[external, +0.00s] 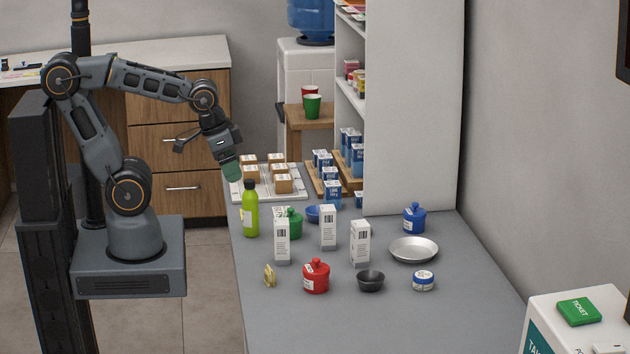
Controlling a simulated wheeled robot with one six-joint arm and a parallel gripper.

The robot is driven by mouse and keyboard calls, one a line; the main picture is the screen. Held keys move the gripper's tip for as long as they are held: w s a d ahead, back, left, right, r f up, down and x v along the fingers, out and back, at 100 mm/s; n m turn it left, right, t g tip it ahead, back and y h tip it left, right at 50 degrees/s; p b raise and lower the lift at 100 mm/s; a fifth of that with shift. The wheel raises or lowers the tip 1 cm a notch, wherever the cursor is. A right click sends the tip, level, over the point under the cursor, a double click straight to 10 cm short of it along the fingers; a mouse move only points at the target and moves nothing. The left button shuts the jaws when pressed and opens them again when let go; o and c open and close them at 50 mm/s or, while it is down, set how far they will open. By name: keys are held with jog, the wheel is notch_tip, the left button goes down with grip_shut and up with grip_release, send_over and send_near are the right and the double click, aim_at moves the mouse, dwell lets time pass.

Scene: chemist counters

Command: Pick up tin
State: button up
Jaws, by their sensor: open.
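A small round tin (423,281), white with a blue band, sits upright on the grey counter at the right front. It is right of a small black bowl (370,281) and in front of a shallow metal dish (413,250). My gripper (232,171) is open above the counter's far left edge, near the white tray of small boxes. It is far to the left of the tin and higher than it. No object shows between the fingers, though their gap is hard to see from this side.
White cartons (328,228), a green bottle (250,210), a green jar (294,223) and a red jar (316,277) stand between my gripper and the tin. A blue jar (414,219) stands behind the dish. The counter's front (370,325) is clear.

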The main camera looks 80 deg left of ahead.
jog(key=w+a+n+g, duration=0.2)
jog(key=w+a+n, duration=0.3)
jog(key=w, duration=0.2)
jog(key=n+g+h, duration=0.2)
jog(key=n+h, duration=0.1)
jog(key=n, duration=0.4)
send_over(291, 215)
jog(key=a, duration=0.1)
notch_tip(291, 215, down, 4)
jog(key=f+n, duration=0.1)
jog(key=f, duration=0.2)
jog(key=a+f+n+h, duration=0.1)
jog(key=f, duration=0.3)
jog(key=f+n+g, duration=0.1)
jog(key=f, duration=0.3)
jog(key=shift+w+a, duration=0.35)
jog(key=shift+p+x, duration=0.35)
jog(key=shift+x, duration=2.7)
jog(key=shift+d+r, duration=0.1)
jog(key=c, duration=1.1)
